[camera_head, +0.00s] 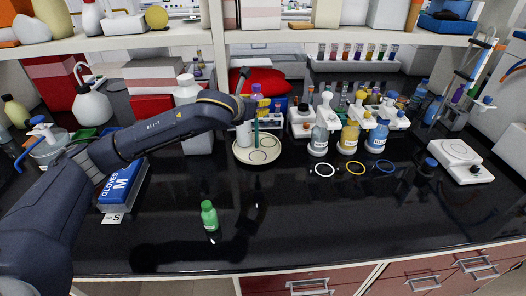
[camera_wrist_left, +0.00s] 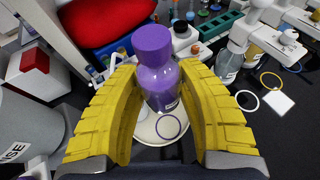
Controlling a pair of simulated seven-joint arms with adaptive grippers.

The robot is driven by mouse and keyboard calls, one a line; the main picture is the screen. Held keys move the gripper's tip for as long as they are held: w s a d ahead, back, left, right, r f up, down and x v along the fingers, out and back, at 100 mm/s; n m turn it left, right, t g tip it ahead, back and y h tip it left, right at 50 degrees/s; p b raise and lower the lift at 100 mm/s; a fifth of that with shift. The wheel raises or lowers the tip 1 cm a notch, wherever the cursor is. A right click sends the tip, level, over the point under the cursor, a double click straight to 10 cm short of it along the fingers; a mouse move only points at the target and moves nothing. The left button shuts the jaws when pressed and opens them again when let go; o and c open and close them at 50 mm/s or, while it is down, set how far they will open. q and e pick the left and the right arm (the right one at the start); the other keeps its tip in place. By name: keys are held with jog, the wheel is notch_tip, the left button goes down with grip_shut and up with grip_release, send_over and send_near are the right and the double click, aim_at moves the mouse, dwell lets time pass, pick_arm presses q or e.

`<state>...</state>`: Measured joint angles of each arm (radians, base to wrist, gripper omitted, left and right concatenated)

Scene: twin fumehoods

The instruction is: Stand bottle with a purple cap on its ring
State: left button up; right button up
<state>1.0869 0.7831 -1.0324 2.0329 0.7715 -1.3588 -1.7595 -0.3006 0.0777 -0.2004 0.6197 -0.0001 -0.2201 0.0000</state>
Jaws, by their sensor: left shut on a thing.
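The bottle with the purple cap (camera_wrist_left: 160,82) is between my left gripper's yellow fingers in the left wrist view. My left gripper (camera_wrist_left: 160,68) is shut on it. In the head view the bottle's purple cap (camera_head: 256,88) shows just beyond the end of my left arm. A round cream disc (camera_head: 243,155) lies on the bench beneath. A purple ring (camera_wrist_left: 168,116) on the disc shows just below the held bottle in the wrist view. The bottle is above the disc; its base is partly hidden, so I cannot tell the exact gap. My right gripper is not in view.
White (camera_head: 324,163), yellow (camera_head: 355,161) and blue (camera_head: 384,160) rings lie right of the disc, before several bottles. A blue glove box (camera_head: 121,186) is at left. A shelf (camera_head: 300,37) crosses above. Front centre is mostly clear.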

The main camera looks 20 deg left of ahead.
pick_arm(q)
notch_tip(320, 180, down, 18)
jog(key=shift+r, duration=0.25)
dwell(0.4)
jog(key=shift+f, duration=0.1)
jog(key=o, duration=1.3)
jog(key=shift+c, duration=0.2)
jog(key=v, duration=1.2)
